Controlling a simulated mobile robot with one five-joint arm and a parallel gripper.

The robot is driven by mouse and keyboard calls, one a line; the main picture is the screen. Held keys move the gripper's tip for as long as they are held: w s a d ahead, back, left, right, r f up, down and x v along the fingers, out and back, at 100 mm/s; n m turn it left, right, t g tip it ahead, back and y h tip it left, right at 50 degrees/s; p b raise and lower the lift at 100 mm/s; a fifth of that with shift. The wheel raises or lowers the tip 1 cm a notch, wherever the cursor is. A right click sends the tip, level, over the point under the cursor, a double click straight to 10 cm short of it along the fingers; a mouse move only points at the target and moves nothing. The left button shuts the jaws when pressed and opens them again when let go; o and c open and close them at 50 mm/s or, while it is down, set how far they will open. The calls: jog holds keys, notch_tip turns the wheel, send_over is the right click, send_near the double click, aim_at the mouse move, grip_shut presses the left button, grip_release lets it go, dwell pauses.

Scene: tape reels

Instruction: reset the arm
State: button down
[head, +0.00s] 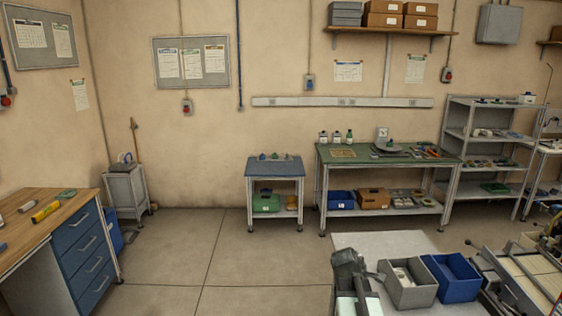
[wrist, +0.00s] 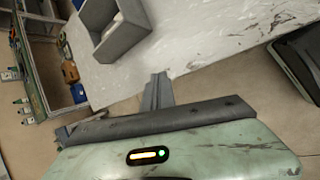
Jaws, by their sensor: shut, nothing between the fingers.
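My gripper (wrist: 157,88) shows in the wrist view with its dark fingers together and nothing between them. It is over or beside the edge of a pale, scuffed worktop (wrist: 200,35), with floor visible beyond the fingers. In the head view part of my arm rises at the bottom centre, in front of the same worktop (head: 385,243) and left of a grey bin (head: 410,298). The fingertips cannot be made out clearly there. The arm stands apart from the bin as far as the picture shows.
The grey bin holds a pale item; a blue bin (head: 458,291) stands right of it. A metal-framed machine (head: 510,285) is at the lower right. A green-topped bench (head: 330,153) and small blue-topped table (head: 275,168) stand at the back wall. The floor (head: 200,250) is clear at left centre.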

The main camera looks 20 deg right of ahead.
jog(key=w+a+f+m+y, duration=0.1)
jog(key=w+a+f+y, duration=0.15)
jog(key=a, duration=1.25)
jog(key=s+a+f+m+g+y, duration=0.1)
jog(key=s+a+m+y, duration=0.1)
jog(key=a+m, duration=0.3)
jog(key=s+a+f+m+g+y+b, duration=0.1)
jog(key=s+a+m, duration=0.4)
jog(key=a, duration=0.6)
jog(key=shift+a+f+m+g+y, duration=0.2)
jog(key=shift+f+m+g+y, duration=0.1)
jog(key=shift+f+m+y, duration=0.2)
jog(key=shift+w+d, duration=0.1)
jog(key=shift+d, duration=0.05)
